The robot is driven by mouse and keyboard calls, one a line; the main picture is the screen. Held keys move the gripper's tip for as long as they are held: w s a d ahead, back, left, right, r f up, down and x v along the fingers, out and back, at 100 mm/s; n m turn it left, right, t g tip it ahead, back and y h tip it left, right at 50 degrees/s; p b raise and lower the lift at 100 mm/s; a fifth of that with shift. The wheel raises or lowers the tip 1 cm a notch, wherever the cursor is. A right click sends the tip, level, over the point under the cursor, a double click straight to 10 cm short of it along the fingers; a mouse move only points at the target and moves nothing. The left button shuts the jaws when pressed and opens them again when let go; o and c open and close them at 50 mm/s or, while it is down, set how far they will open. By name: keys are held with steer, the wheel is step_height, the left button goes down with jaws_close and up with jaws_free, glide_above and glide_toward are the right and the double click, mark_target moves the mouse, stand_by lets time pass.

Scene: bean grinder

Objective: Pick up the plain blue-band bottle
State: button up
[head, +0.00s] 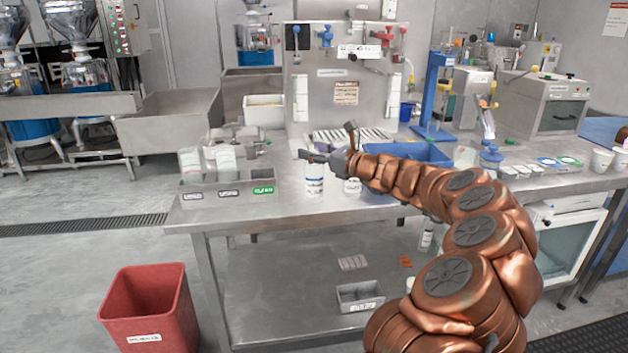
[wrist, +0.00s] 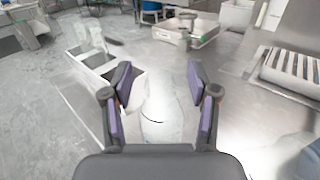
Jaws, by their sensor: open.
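A white bottle with a blue band (head: 314,180) stands upright on the steel table, below my gripper's left finger in the head view. A second white bottle (head: 352,187) stands to its right, partly hidden by my gripper. I cannot tell whether its band is plain. My gripper (head: 326,143) is open and appears above the bottles. In the wrist view my gripper (wrist: 160,78) has its two fingers spread wide, with nothing clamped. A pale, washed-out shape lies between and behind the fingers there; I cannot tell clearly whether it is a bottle.
A grey divided bin (head: 227,193) with labels stands left of the bottles. A blue tray (head: 425,153) is behind my arm. A small scale-like device (wrist: 186,32) is ahead in the wrist view. A red bin (head: 150,305) stands on the floor.

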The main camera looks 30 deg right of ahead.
steer(key=shift+c, duration=0.2)
steer(key=c, duration=1)
